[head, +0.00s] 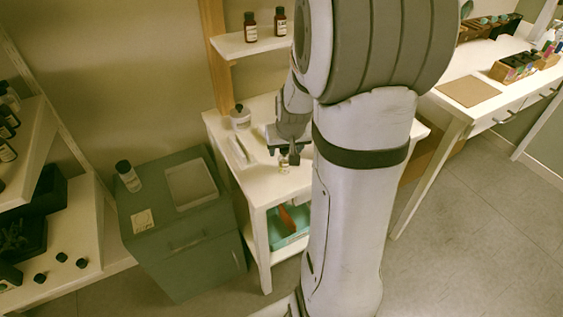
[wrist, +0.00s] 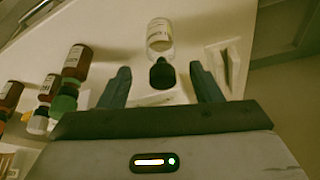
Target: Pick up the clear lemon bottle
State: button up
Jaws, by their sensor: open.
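A clear bottle (wrist: 160,36) with a pale label and a black cap (wrist: 162,74) shows in the wrist view, cap toward my gripper. The label is too small to read. My gripper (wrist: 160,68) is open, with one finger on each side of the cap and a gap to each. In the head view my gripper (head: 289,157) hangs over the white table, and a small bottle (head: 284,169) shows just below it. Contact between the fingers and the bottle is not visible.
Brown bottles (wrist: 75,62) stand left of the fingers in the wrist view. The white table (head: 270,192) also holds a jar (head: 240,117) and a tray (head: 240,152). Two brown bottles stand on the shelf (head: 232,46) above. A grey cabinet (head: 165,226) stands to the left.

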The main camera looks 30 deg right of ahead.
aim_at(284, 161)
jog(key=x, duration=0.3)
jog(key=shift+w+a+f, duration=0.1)
jog(key=shift+w+f, duration=0.05)
jog(key=shift+c, duration=0.6)
jog(key=c, duration=1)
jog(key=shift+o, duration=0.2)
